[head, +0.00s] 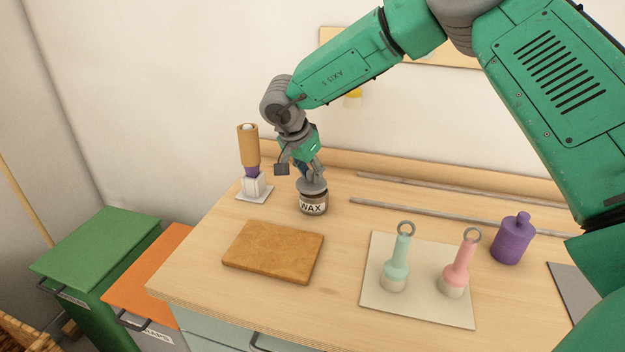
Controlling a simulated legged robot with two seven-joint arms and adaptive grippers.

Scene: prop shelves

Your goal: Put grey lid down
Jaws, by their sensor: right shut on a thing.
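The grey lid (312,186) is at the mouth of a brown jar (313,206) with a white label reading "WAX". I cannot tell whether the lid rests on the rim or sits just above it. My right gripper (315,176) reaches down from above and is shut on the grey lid. Its fingers partly hide the lid's top. The jar stands upright on the wooden worktop (205,262), towards the back left. My left gripper is not in view.
A wooden board (274,252) lies in front of the jar. A wooden-handled tool (249,150) stands in a white holder left of it. A pale mat (415,300) holds a mint tool (397,268) and a pink tool (460,268). A purple bottle (512,240) stands at right.

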